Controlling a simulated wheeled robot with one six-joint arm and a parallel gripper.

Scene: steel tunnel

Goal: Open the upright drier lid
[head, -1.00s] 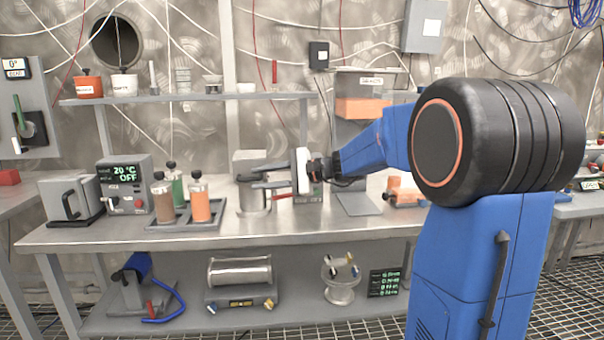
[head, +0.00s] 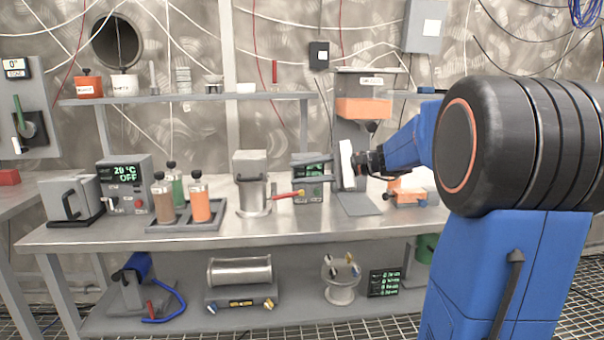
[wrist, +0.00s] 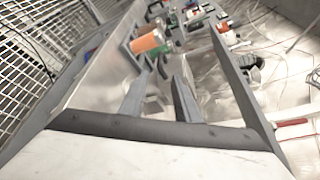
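A steel cylinder (head: 253,200) stands mid-bench in the head view, with a square grey panel (head: 250,162) upright above it and a black bar handle (head: 250,178) at the panel's lower edge. It looks like the upright drier with its lid raised, but I cannot be sure. My gripper (head: 293,171) is to its right, pointing left, fingers apart and empty, with a gap to the cylinder. The fingers pass in front of a box with a green display (head: 312,170). In the wrist view my gripper (wrist: 165,70) also shows parted fingers with nothing clearly between them.
A bottle tray (head: 185,222) and a temperature box (head: 125,185) stand left of the cylinder. A red lever (head: 285,195) sticks out close under my fingers. A stand with an orange hopper (head: 363,108) is behind my wrist. The bench front (head: 200,240) is clear.

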